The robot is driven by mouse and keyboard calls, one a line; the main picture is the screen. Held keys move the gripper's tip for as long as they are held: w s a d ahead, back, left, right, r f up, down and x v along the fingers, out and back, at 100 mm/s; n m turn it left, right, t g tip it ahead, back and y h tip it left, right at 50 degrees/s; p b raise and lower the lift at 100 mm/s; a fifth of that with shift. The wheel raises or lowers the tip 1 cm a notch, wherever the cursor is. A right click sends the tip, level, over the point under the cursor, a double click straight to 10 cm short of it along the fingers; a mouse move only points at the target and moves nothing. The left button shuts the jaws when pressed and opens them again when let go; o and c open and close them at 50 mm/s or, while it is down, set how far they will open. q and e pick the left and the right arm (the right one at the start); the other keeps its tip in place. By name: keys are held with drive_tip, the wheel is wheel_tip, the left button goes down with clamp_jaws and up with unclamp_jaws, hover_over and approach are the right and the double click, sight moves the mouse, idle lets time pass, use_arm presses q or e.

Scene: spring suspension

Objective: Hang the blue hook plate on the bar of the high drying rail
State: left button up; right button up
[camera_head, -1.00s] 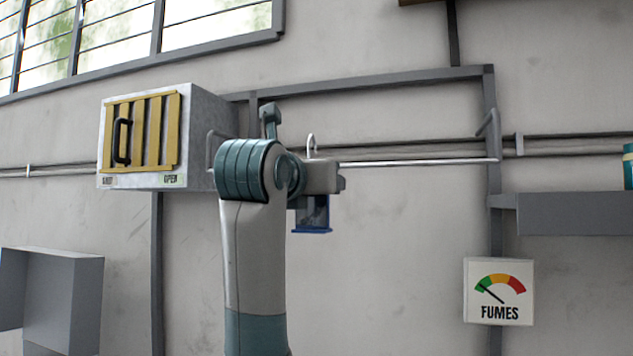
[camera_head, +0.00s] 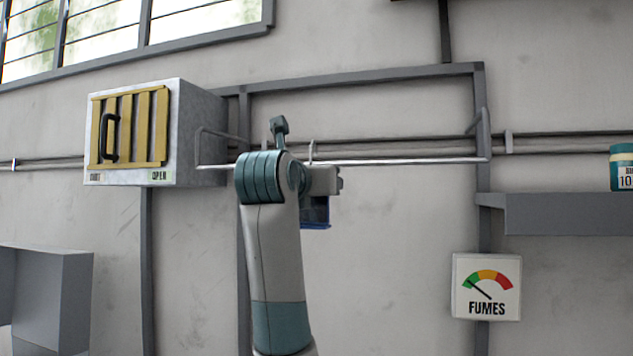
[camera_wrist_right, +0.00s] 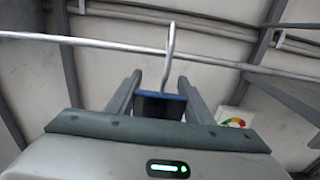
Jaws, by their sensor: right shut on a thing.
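The blue hook plate (camera_head: 316,213) hangs upright below my right wrist in the head view, partly hidden by it. Its pale wire hook (camera_head: 312,147) rises above the wrist, and its curved top stands above the bar (camera_head: 410,162) of the drying rail. In the right wrist view my right gripper (camera_wrist_right: 160,92) is shut on the plate (camera_wrist_right: 158,107), with a finger on each side. The hook (camera_wrist_right: 170,45) crosses the bar (camera_wrist_right: 90,41) there. I cannot tell whether it is over the bar or in front of it. My left gripper is not in view.
A grey box with a yellow slatted front (camera_head: 130,130) stands left of the rail. A grey shelf (camera_head: 560,213) with a teal jar (camera_head: 622,168) is at the right. A fumes gauge (camera_head: 486,286) is below. The bar's right stretch is clear.

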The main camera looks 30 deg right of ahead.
drive_tip(key=w+d+f, duration=0.2)
drive_tip(key=w+d, duration=0.2)
drive_tip(key=d, duration=0.1)
drive_tip(key=shift+w+d+f, duration=0.15)
drive_tip(key=shift+w+d, duration=0.1)
drive_tip(key=shift+w, duration=0.1)
idle(0.7)
idle(0.4)
drive_tip(key=o, duration=1.3)
drive_tip(key=shift+c, duration=0.2)
drive_tip(key=shift+s, duration=0.1)
